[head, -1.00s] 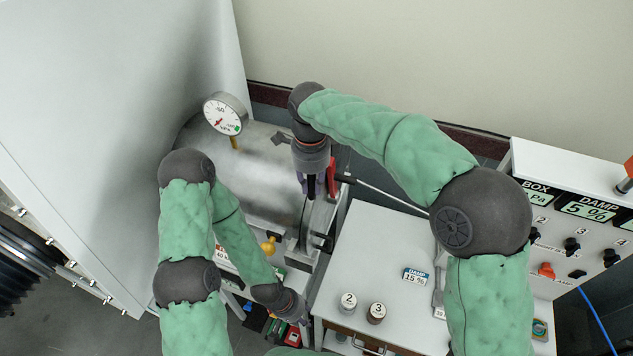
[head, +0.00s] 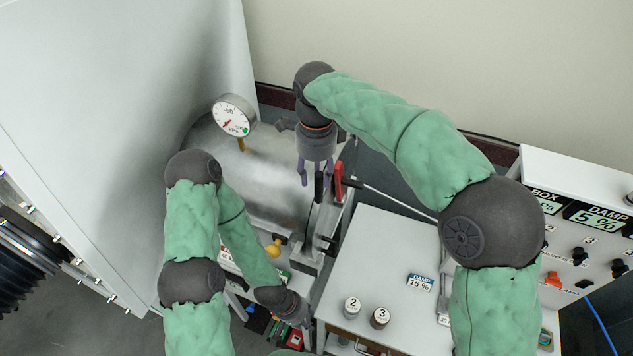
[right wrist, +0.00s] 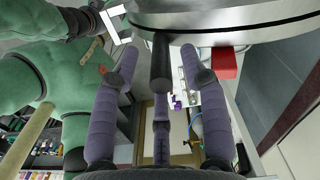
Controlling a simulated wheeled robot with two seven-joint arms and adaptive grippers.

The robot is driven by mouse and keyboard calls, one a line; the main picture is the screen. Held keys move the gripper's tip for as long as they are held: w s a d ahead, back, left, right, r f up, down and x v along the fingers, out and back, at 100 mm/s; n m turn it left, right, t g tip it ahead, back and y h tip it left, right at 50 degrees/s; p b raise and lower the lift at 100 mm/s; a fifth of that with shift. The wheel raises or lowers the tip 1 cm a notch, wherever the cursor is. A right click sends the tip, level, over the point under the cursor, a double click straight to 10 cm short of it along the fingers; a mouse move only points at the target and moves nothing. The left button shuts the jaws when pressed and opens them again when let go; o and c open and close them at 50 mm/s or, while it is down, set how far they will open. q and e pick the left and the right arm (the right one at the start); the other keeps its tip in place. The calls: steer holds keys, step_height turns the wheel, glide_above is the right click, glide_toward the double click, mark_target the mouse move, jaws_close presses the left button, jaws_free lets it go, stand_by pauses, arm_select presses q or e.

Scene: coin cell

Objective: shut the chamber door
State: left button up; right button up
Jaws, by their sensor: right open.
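The chamber is a grey metal cylinder (head: 262,180) lying on its side. Its door (head: 318,225) shows nearly edge-on at the right end; its round metal rim fills the top of the right wrist view (right wrist: 220,22). I cannot tell whether it is fully closed. A black handle (head: 318,188) and a red handle (head: 338,182) stand there. My right gripper (head: 317,175) is open above the black handle. In the right wrist view the black bar (right wrist: 161,62) shows between the spread purple fingers, not gripped. My left gripper (head: 297,312) hangs low near the bench front; its fingers are unclear.
A pressure gauge (head: 233,116) stands on the chamber. A white cabinet top (head: 375,260) with two numbered bottles lies to the right, and a control box (head: 585,225) beyond it. A large pale panel (head: 110,120) borders the left.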

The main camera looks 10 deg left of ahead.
step_height(320, 180, up, 8)
steer(key=shift+a+f, duration=0.1)
steer(key=shift+f, duration=0.15)
stand_by(0.5)
